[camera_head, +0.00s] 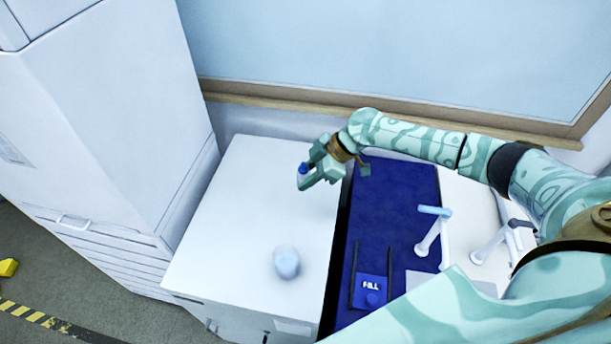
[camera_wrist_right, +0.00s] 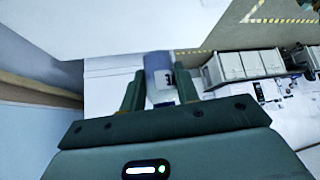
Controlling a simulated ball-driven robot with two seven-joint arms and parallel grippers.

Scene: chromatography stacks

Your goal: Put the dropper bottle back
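The dropper bottle (camera_head: 303,172), small and pale with a blue part at its top, is at the tips of my right gripper (camera_head: 308,178), over the far right of the white counter (camera_head: 235,215). In the right wrist view the bottle (camera_wrist_right: 158,72) stands between the two fingers of the right gripper (camera_wrist_right: 160,90), which look closed on its sides; a dark mark shows on its label. I cannot tell whether its base touches the counter. My left gripper is not in view.
A pale bluish cup (camera_head: 287,262) stands near the counter's front. Right of the counter lies a dark blue mat (camera_head: 395,200) with a blue pad marked FILL (camera_head: 370,290). A white stand with a blue top (camera_head: 433,235) rises beside it. The counter's middle is clear.

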